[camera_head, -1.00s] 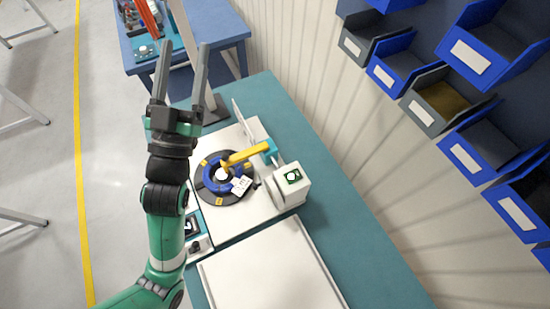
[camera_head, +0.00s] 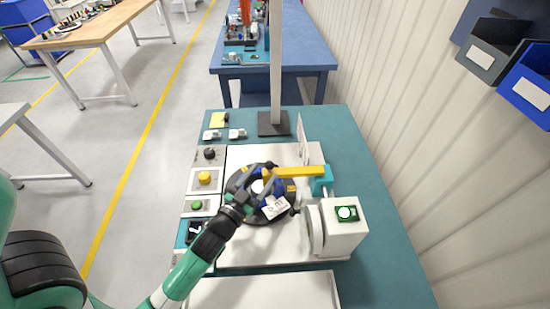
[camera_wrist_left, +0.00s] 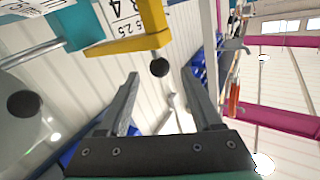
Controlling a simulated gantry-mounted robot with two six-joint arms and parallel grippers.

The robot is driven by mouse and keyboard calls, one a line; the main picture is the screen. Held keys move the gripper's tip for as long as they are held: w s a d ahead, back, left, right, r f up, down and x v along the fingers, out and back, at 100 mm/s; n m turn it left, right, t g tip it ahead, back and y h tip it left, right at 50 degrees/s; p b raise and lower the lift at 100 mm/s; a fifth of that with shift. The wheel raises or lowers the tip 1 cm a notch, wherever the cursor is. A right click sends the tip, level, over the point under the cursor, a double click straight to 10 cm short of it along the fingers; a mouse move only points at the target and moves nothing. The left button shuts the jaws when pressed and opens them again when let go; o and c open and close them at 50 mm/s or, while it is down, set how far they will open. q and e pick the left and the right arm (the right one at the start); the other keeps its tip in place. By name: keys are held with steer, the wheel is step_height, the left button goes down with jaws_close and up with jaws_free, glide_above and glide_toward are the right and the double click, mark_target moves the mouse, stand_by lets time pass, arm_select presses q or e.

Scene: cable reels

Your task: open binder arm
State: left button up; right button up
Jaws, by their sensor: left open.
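The yellow binder arm (camera_head: 297,172) reaches left from a teal block (camera_head: 322,184) over the black reel with a blue centre (camera_head: 284,211). My left gripper (camera_head: 257,182) is over the reel, near the free end of the binder arm, and hides part of the reel. In the left wrist view the gripper (camera_wrist_left: 165,85) has its fingers wide apart with nothing between them. There the yellow arm (camera_wrist_left: 128,42), with a dark round knob (camera_wrist_left: 159,68) by its end, lies beyond the fingertips. I cannot tell how far apart they are. My right gripper is not in view.
A white box with a green-lit face (camera_head: 344,238) stands right of the reel. A control strip with a yellow button (camera_head: 204,178) and a green button (camera_head: 197,205) runs along the left. A grey post (camera_head: 275,70) stands behind. An empty white tray (camera_head: 262,292) is in front.

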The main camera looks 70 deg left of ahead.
mark_target(293, 173)
arm_select(q)
steer(key=x, duration=0.7)
steer(key=shift+w+a, duration=0.25)
steer(key=shift+w, duration=0.05)
jaws_close()
stand_by(0.9)
